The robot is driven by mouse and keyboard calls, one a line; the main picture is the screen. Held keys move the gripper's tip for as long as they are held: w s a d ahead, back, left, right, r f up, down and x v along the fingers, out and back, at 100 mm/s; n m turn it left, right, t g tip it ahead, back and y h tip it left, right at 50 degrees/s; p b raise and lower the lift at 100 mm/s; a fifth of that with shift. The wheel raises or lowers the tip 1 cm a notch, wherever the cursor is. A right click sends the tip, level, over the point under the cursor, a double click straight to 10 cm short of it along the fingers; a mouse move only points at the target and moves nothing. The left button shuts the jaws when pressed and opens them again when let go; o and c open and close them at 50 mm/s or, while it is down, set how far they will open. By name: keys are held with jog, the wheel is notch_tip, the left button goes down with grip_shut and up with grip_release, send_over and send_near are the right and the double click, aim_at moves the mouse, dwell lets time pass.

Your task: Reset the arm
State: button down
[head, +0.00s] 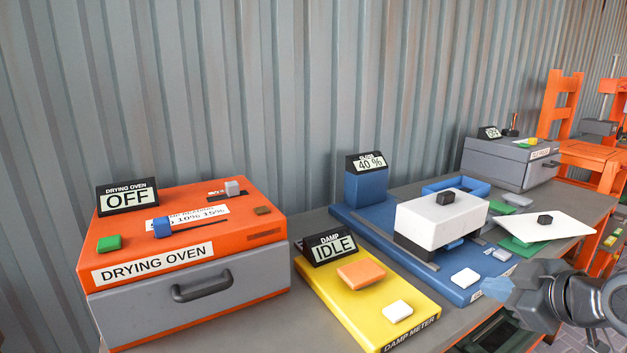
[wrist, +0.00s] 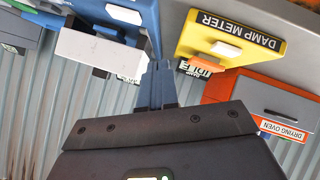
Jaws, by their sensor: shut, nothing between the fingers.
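My gripper (head: 494,291) is at the lower right of the head view, off the front edge of the bench, with its fingers pointing left. In the wrist view my gripper (wrist: 158,68) has its fingers together, with nothing held. Its tips show beside the blue machine's edge in that view, but I cannot tell the distance. The arm behind it runs out of the head view at the right.
On the grey bench (head: 318,218) stand an orange drying oven (head: 190,253) reading OFF, a yellow damp meter (head: 360,311) reading IDLE, and a blue machine (head: 365,215) reading 40 %. A white block (head: 440,217) and a tilted white plate (head: 560,226) are near my gripper. A grey box (head: 495,165) stands behind.

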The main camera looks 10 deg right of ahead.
jog(key=s+a+f+m+t, duration=0.25)
jog(key=a+m, duration=0.25)
jog(key=a, duration=0.6)
jog(key=s+a+f+m+h, duration=0.1)
jog(key=s+a+f+m, duration=0.35)
jog(key=s+a, duration=0.3)
jog(key=s+a+f+h, duration=0.1)
jog(key=s+f, duration=0.1)
jog(key=s, duration=0.6)
jog(key=s+f+h, duration=0.1)
jog(key=s+f, duration=0.1)
jog(key=s, duration=0.6)
jog(key=s+d+r+n+y, duration=0.1)
jog(key=s+r, duration=0.1)
jog(key=s, duration=0.4)
jog(key=s+d+r+n+t, duration=0.1)
jog(key=s+d+r, duration=0.1)
jog(key=s, duration=0.4)
jog(key=shift+s+r+y, duration=0.35)
jog(key=shift+r+y, duration=0.05)
jog(key=shift+r, duration=0.15)
